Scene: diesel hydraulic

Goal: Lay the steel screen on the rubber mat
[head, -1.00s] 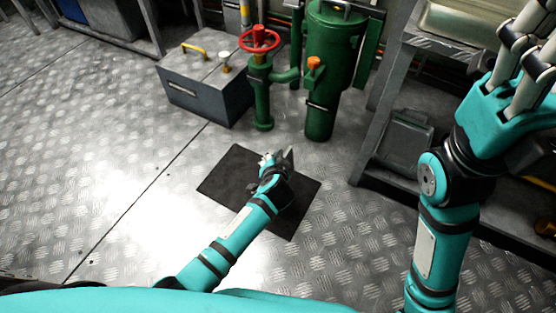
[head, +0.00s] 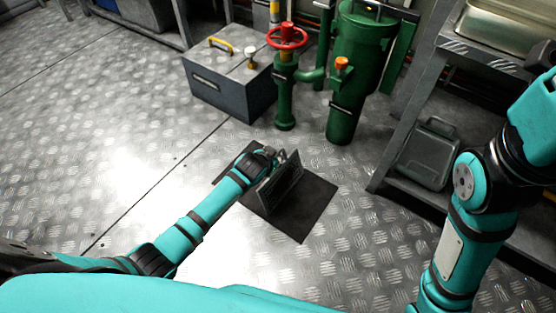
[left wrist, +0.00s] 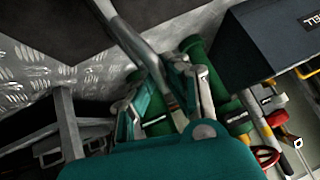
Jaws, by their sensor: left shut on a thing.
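The steel screen (head: 281,188) is a dark grey framed panel, held tilted over the black rubber mat (head: 312,213) on the floor. My left gripper (head: 272,160) is shut on the upper edge of the screen. I cannot tell whether the screen's lower edge touches the mat. In the left wrist view, the fingers (left wrist: 165,105) close around a grey bar (left wrist: 135,45) of the screen, seen nearly edge-on. A dark surface behind it there seems to be the mat. My right gripper is outside the view; only its arm shows.
A green pipe with a red handwheel (head: 287,38) and a green cylinder (head: 356,75) stand beyond the mat. A grey box (head: 232,85) is left of them. A shelf rack with a grey canister (head: 428,153) is at the right. The floor left of the mat is clear.

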